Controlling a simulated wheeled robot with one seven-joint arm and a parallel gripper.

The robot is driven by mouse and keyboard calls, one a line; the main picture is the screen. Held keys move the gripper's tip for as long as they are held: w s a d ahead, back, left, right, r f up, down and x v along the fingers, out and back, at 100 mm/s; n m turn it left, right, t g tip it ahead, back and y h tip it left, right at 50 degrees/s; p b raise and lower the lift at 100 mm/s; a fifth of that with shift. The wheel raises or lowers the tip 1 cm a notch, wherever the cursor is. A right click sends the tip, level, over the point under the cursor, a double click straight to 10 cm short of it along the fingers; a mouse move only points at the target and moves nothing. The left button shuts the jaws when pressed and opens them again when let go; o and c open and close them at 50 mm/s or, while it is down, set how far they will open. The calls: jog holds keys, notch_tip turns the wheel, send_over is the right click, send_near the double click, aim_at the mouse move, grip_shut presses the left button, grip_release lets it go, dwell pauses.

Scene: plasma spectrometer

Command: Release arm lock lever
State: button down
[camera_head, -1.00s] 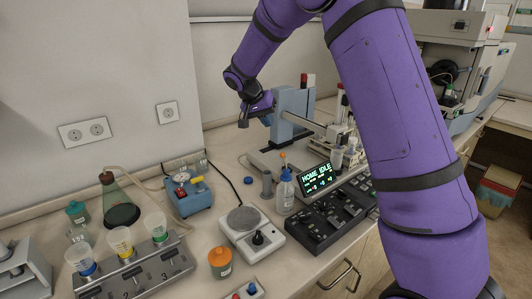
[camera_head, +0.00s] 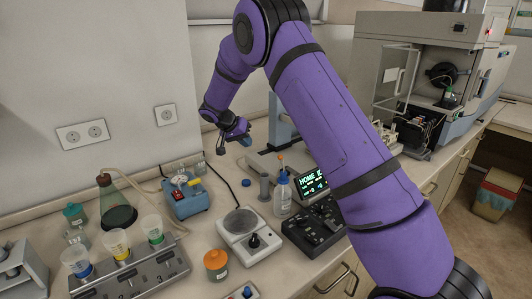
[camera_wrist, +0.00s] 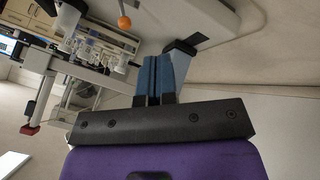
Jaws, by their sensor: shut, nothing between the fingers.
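My gripper (camera_head: 245,141) is left of the blue-grey upright column (camera_head: 282,124) of the autosampler in the head view, above the bench. In the wrist view its blue-padded fingers (camera_wrist: 155,66) are shut together and empty. An orange ball knob on a thin rod (camera_wrist: 124,22) shows in the wrist view, apart from the fingertips. An orange tip (camera_head: 281,157) also shows in the head view behind the wash bottle. I cannot tell for sure whether this knob is the arm lock lever. My arm hides part of the autosampler.
A display reading HOME IDLE (camera_head: 313,182), a wash bottle (camera_head: 283,195) and a black control panel (camera_head: 315,228) stand in front of the autosampler. A blue pump box (camera_head: 187,198) and a stirrer (camera_head: 246,232) stand left. A red-ended post (camera_wrist: 30,129) shows in the wrist view.

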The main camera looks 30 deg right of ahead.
jog(key=x, duration=0.3)
jog(key=s+d+x, duration=0.1)
jog(key=x, duration=0.3)
jog(key=r+x, duration=0.1)
jog(key=x, duration=0.2)
jog(key=shift+s+d+f, duration=0.2)
jog(key=shift+d+f, duration=0.05)
jog(key=shift+d, duration=0.1)
jog(key=shift+s+d+r, duration=0.2)
jog(key=shift+s+d, duration=0.3)
jog(key=shift+d, duration=0.2)
